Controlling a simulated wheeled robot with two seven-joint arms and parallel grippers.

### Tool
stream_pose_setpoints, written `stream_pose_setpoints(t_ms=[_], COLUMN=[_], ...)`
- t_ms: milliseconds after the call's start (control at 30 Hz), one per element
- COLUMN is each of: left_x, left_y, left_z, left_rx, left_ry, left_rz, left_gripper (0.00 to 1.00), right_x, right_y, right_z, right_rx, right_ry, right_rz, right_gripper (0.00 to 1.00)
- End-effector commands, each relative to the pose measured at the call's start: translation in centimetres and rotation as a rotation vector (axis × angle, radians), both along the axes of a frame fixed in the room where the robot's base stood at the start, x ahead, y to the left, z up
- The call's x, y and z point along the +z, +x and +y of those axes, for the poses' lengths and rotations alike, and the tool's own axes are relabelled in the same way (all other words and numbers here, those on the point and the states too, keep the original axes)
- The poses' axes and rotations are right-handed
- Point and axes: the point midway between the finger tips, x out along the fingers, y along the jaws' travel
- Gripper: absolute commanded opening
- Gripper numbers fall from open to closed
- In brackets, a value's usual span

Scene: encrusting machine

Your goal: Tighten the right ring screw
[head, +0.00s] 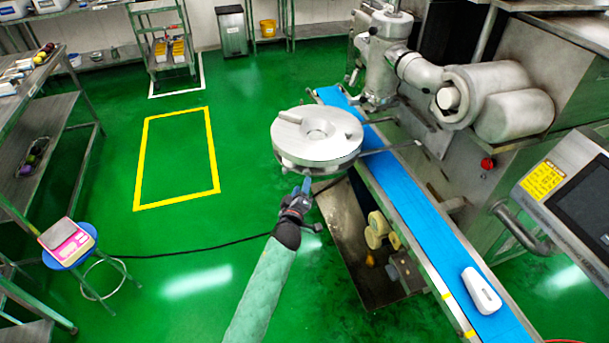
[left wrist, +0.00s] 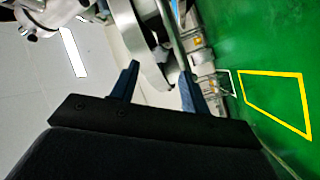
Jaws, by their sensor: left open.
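A round metal disc part (head: 317,135) with a ring-like lower rim sits left of the blue conveyor belt. A thin metal rod (head: 390,148) sticks out from its right side and ends in a dark tip. I cannot make out for certain which part is the right ring screw. My left gripper (head: 303,185) is just below the disc's front edge in the head view. In the left wrist view its two fingers (left wrist: 158,82) are apart, with curved metal of the disc part (left wrist: 140,45) beyond and between them. I cannot tell whether they touch it. My right gripper is not in view.
The blue conveyor belt (head: 430,220) runs along the machine and carries a white object (head: 481,291). The machine's metal arm and cylinders (head: 490,95) stand at upper right. A control screen (head: 575,195) is at the right edge. Green floor at left is clear inside the yellow outline.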

Motion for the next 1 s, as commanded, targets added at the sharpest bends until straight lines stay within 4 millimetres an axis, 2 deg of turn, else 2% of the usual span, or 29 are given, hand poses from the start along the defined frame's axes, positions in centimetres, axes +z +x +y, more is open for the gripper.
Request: stream_pose_setpoints(t_ms=[100,300,500,767,1000], left_x=[0.4,0.2,0.1,0.0,0.0], left_y=[1.9,4.2,5.2,5.3,5.3], left_z=[-0.4,-0.9,-1.0,-1.1,-1.1], left_rx=[0.001,0.002,0.002,0.002,0.001], left_ry=[0.000,0.001,0.001,0.000,0.000], left_rz=[0.001,0.001,0.001,0.001,0.002], left_gripper=[0.46,0.46,0.46,0.46,0.01], right_x=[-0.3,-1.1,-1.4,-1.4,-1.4], right_y=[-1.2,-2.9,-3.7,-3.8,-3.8], right_z=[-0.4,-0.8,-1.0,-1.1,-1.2], right_rx=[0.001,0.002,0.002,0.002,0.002], right_ry=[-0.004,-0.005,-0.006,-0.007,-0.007], right_rz=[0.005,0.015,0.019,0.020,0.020], right_gripper=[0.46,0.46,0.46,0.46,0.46])
